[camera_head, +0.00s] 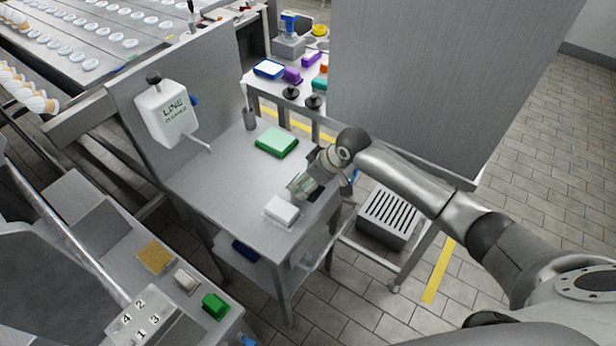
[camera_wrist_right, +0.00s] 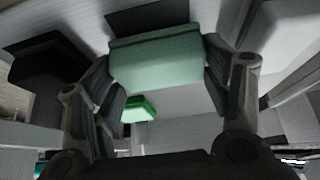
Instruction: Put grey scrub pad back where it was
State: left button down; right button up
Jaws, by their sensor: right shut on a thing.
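My right gripper (camera_head: 298,188) is over the right side of the grey metal table (camera_head: 215,190), pointing left and down. In the right wrist view its two fingers (camera_wrist_right: 160,75) are shut on a pale grey-green block (camera_wrist_right: 155,60), held across between them. The block also shows at the fingertips in the head view (camera_head: 297,186). I cannot tell for sure whether this is the grey scrub pad, or whether it touches the table. A dark patch (camera_wrist_right: 147,17) lies just beyond the block. My left gripper is not in view.
A green block (camera_head: 276,141) lies behind the gripper and a white block (camera_head: 281,211) in front, both on the table. A white dispenser (camera_head: 165,113) hangs at the left. A lower-left bench holds a tan pad (camera_head: 155,257), a whitish block (camera_head: 185,280) and a green block (camera_head: 215,305).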

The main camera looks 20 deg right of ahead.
jog(key=shift+f, duration=0.15)
jog(key=o, duration=0.9)
jog(key=v, duration=1.2)
jog(key=shift+r+b, duration=0.2)
jog(key=shift+b, duration=0.15)
